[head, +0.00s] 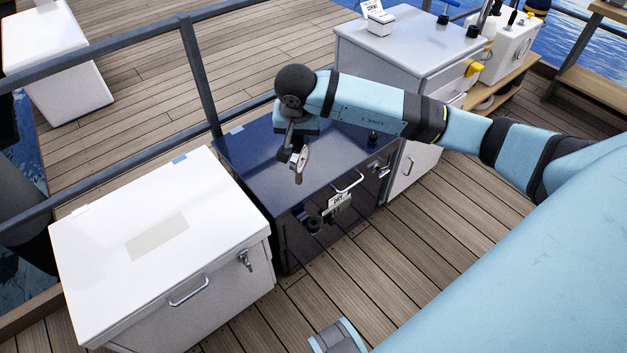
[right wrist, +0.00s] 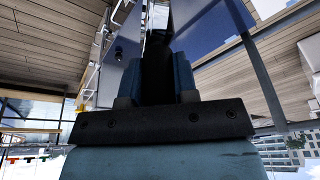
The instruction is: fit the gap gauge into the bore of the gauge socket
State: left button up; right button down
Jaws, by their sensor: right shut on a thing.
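My right gripper (head: 291,148) reaches in from the right and hangs above the dark blue cabinet top (head: 262,172). It is shut on a small metallic piece with a pale round face, which I take for the gap gauge (head: 302,160). The piece seems to hang in the air over the cabinet's front part; its exact height is hard to tell. A small black upright piece (head: 373,137) stands on the cabinet top to the right, apart from the gripper. It may be the gauge socket; no bore is clear. In the right wrist view the dark jaws (right wrist: 160,75) hide what they hold. My left gripper is not in view.
A white chest (head: 100,240) stands left of the blue cabinet, and a grey cabinet (head: 400,45) stands behind on the right. A railing post (head: 200,75) rises behind the blue cabinet. Handles and latches stick out from the cabinet front. The top around the gripper looks mostly clear.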

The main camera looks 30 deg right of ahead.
pick_arm(q)
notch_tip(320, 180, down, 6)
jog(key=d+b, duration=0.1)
jog(key=b, duration=0.7)
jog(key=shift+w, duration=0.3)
pick_arm(e)
jog(key=w+d+f+m, duration=0.1)
jog(key=d+f+m, duration=0.1)
jog(key=f, duration=0.6)
jog(key=w+d+f+m+g+h, duration=0.1)
jog(key=d+f+m, duration=0.2)
jog(key=f, duration=0.6)
jog(key=shift+w+d+f, duration=0.15)
jog(key=shift+d+f, duration=0.15)
jog(key=shift+d, duration=0.25)
pick_arm(q)
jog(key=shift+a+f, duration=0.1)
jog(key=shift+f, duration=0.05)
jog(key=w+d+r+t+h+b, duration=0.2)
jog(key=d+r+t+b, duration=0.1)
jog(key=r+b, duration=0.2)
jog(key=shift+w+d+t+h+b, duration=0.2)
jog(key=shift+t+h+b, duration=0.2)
jog(key=shift+b, duration=0.55)
pick_arm(e)
notch_tip(320, 180, down, 10)
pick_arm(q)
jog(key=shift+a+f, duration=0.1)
